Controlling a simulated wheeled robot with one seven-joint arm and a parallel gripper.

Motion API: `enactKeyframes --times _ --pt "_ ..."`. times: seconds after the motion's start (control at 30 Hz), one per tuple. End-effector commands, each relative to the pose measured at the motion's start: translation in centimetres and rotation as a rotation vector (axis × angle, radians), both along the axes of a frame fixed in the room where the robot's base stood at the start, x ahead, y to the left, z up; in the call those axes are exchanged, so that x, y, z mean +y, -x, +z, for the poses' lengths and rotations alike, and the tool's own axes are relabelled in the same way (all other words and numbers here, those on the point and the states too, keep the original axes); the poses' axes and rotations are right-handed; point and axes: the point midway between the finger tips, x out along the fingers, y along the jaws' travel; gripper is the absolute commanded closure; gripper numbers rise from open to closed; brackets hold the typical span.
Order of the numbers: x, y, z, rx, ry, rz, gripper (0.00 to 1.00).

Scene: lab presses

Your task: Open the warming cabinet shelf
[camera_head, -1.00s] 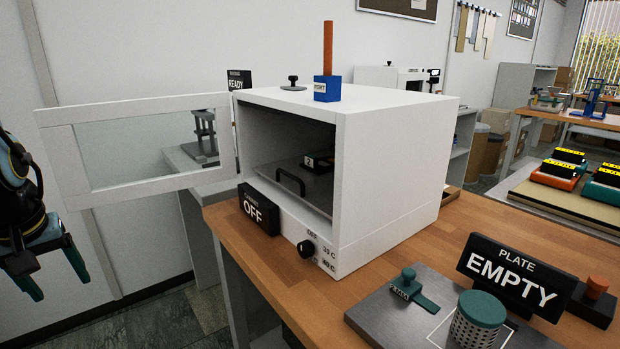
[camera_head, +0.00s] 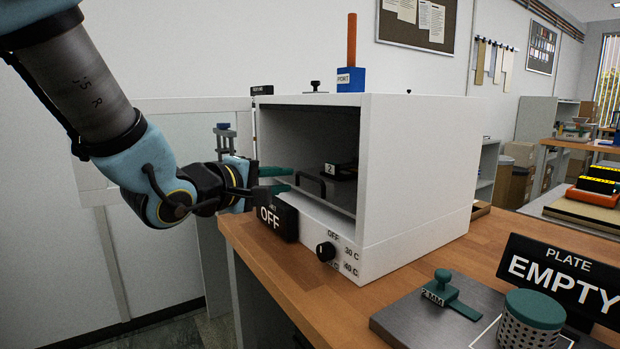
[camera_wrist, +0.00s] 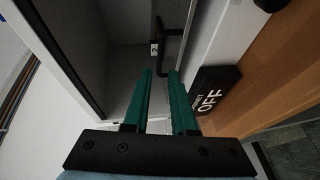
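The white warming cabinet (camera_head: 420,180) stands on the wooden bench with its front open. Its glass-paned door (camera_head: 120,105) is swung out to the left, partly hidden by my arm. The dark shelf (camera_head: 340,197) is inside, with a black bar handle (camera_head: 309,184) at its front edge. The handle also shows in the wrist view (camera_wrist: 172,48), just ahead of the fingertips. My gripper (camera_head: 289,179) is at the left of the cabinet mouth, its green fingers pointing at the handle. In the wrist view the fingers (camera_wrist: 162,73) are apart with nothing between them.
A black OFF sign (camera_head: 271,216) stands close below the fingers; it also shows right of them in the wrist view (camera_wrist: 213,90). A small black block marked 2 (camera_head: 340,171) sits on the shelf. An EMPTY plate sign (camera_head: 555,278) and a green-lidded container (camera_head: 533,320) stand at right.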

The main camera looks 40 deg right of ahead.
Motion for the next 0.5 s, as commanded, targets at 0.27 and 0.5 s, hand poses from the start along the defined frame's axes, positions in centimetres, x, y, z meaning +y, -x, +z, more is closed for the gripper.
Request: enactKeyframes --times 0.27,0.5 --pt "-1.4 -0.5 0.4 0.006 -0.002 -0.002 0.75" --pt "-3.6 -1.3 -0.7 -0.003 -0.004 0.004 0.75"
